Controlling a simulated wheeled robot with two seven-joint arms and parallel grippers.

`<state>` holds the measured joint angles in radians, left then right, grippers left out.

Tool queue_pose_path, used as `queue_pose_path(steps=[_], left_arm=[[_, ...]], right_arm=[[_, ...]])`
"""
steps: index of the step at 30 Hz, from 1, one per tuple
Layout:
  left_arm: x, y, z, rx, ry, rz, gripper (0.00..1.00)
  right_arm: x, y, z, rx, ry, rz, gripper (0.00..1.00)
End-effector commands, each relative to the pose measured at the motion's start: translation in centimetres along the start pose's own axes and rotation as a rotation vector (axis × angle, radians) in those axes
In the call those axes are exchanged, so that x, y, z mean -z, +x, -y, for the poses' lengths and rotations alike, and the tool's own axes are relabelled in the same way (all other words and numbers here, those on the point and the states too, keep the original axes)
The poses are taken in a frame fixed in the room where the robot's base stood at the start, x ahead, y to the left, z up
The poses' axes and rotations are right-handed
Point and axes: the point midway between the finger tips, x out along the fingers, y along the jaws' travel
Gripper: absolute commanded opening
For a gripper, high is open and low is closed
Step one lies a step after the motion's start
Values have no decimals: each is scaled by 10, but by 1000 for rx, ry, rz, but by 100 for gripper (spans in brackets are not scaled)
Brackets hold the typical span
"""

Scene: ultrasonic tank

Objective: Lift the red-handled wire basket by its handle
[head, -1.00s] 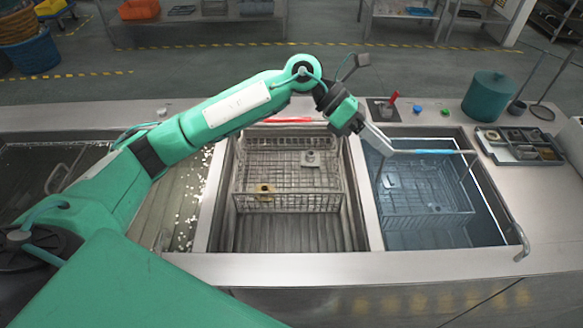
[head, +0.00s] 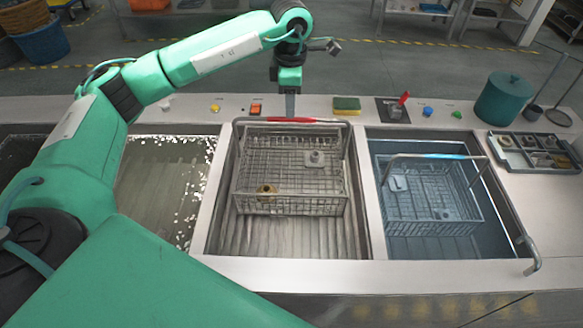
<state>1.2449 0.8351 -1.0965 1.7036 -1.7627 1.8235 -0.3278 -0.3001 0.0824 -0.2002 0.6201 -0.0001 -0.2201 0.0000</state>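The red-handled wire basket (head: 240,190) sits in the middle tank, with a grey part (head: 314,158) and a brass-coloured part (head: 266,190) in it. Its red handle grip (head: 325,122) spans the basket's far side, near the tank's back edge. My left gripper (head: 290,112) points down, its grey fingers ending at the middle of the red grip. The fingers overlap in this view, so I cannot tell whether they are apart, or around or just behind the grip. My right gripper is out of view.
A blue-handled basket (head: 430,205) sits in the water-filled right tank (head: 376,145). The left tank (head: 165,185) holds liquid with white flecks. A sponge (head: 346,104), a teal canister (head: 504,98) and a parts tray (head: 530,150) stand on the steel counter.

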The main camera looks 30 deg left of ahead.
Motion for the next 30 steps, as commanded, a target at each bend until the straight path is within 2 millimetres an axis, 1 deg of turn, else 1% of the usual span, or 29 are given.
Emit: queue_pose_path(steps=[1,3,7,11,14,15,18,21,27,29,30], left_arm=[[0,6,0,3,0,0,38],[0,14,0,2,0,0,38],[0,22,1,1,0,1,38],[0,34,3,4,1,-1,38],[-1,48,6,5,1,-1,38],[-1,55,5,3,0,0,38],[-2,67,5,2,1,2,38],[-2,72,5,1,1,2,38],[-2,73,5,0,1,2,38],[-2,73,5,0,1,2,26],[-2,73,5,0,1,3,18]], right_arm=[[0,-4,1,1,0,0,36],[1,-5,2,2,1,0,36],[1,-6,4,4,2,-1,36],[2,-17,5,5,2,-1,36],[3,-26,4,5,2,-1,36],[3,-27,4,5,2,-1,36],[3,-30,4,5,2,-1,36],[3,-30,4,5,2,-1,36],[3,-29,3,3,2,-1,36],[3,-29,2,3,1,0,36],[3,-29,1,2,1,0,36]])
